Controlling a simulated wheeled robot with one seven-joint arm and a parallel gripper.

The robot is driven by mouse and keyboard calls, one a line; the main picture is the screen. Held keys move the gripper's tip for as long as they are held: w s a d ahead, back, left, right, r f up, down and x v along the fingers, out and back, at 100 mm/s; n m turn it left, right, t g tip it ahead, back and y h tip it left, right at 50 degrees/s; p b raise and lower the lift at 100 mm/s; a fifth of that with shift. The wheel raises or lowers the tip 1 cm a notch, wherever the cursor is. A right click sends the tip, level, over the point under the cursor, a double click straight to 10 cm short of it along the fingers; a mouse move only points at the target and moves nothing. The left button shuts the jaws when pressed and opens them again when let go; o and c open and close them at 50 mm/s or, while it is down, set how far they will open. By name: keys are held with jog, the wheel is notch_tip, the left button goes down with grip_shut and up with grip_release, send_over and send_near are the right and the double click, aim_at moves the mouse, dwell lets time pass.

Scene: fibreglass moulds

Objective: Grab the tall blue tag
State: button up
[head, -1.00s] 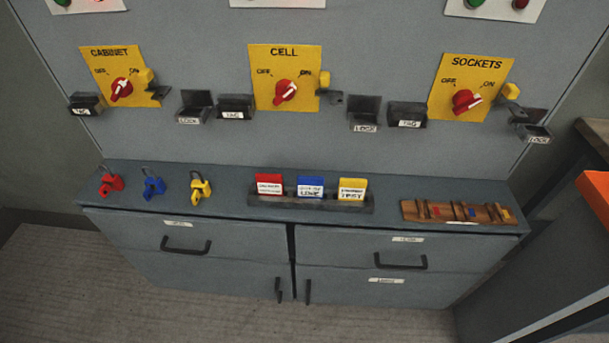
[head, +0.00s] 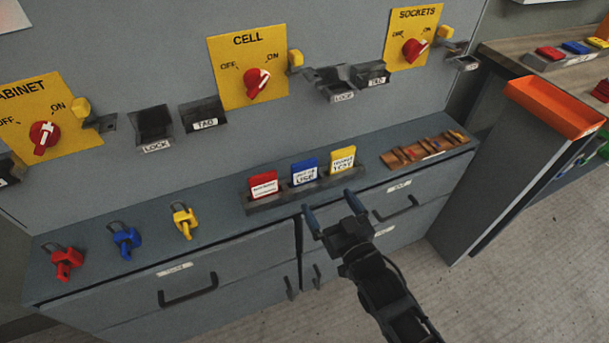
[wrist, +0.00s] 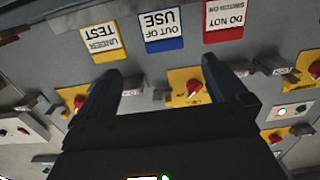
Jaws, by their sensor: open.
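The blue tag (head: 305,171) stands upright in a dark rack (head: 262,207) on the cabinet top, between a red tag (head: 263,185) and a yellow tag (head: 342,160). Its white label reads OUT OF USE in the wrist view (wrist: 163,29), where it appears upside down. My gripper (head: 330,204) is open and empty, in front of the rack near the cabinet's front edge. In the wrist view its two fingers (wrist: 158,85) point towards the tags, with the blue tag seen between and beyond them. The fingers appear apart from the tags.
Red (head: 66,261), blue (head: 125,239) and yellow (head: 184,221) padlocks stand left on the cabinet top (head: 222,213). A wooden rack (head: 425,150) lies right of the tags. Switch panels with lock and tag holders are on the wall behind. An orange tray (head: 553,108) is at the right.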

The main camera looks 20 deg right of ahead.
aim_at(306, 166)
jog(key=w, duration=0.8)
jog(key=shift+r, duration=0.4)
jog(key=w, duration=0.4)
jog(key=shift+a+p, duration=0.25)
jog(key=shift+p, duration=0.1)
jog(key=shift+w, duration=0.65)
jog(key=c, duration=1)
jog(key=shift+o, duration=0.2)
jog(key=shift+r, duration=0.1)
